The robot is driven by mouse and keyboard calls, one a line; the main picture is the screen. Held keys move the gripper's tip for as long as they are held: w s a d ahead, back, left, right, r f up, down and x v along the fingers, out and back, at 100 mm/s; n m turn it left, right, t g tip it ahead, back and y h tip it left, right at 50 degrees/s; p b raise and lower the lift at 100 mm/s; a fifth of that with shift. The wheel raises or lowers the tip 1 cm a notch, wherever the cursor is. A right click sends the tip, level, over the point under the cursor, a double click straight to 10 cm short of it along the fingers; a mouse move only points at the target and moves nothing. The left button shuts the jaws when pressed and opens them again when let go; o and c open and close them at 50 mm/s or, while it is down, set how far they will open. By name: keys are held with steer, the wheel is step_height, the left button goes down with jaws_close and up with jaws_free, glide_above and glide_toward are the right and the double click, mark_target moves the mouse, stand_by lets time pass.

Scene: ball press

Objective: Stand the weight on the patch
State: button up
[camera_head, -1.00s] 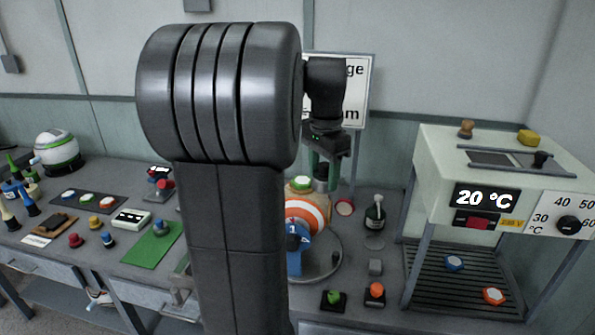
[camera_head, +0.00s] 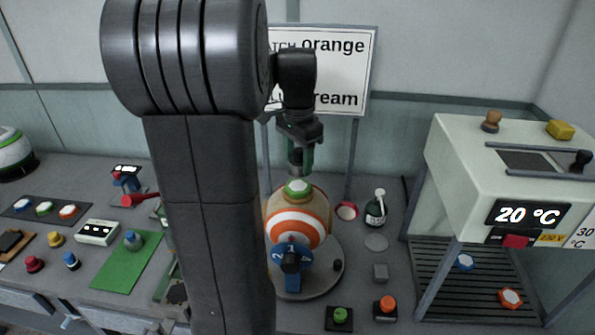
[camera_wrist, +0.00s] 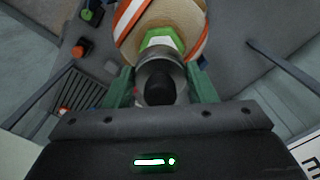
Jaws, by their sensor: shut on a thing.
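The weight is a silver cylinder with a black knob (camera_wrist: 160,88), held between the green fingers of my gripper (camera_wrist: 160,84). In the head view my gripper (camera_head: 300,160) is above the ball, shut on the weight.
The ball rests on a round grey plate (camera_head: 322,277) with a blue numbered knob (camera_head: 290,258) in front. A white press housing (camera_head: 500,170) reading 20 °C stands right. Green (camera_head: 339,315) and orange (camera_head: 385,307) buttons are at front. My arm hides the table's middle.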

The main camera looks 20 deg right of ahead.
mark_target(298, 173)
steer(key=shift+f, duration=2.15)
steer(key=shift+f, duration=0.15)
steer(key=o, duration=1.4)
steer(key=shift+c, duration=0.2)
step_height(298, 173, up, 12)
steer(key=shift+r, duration=0.15)
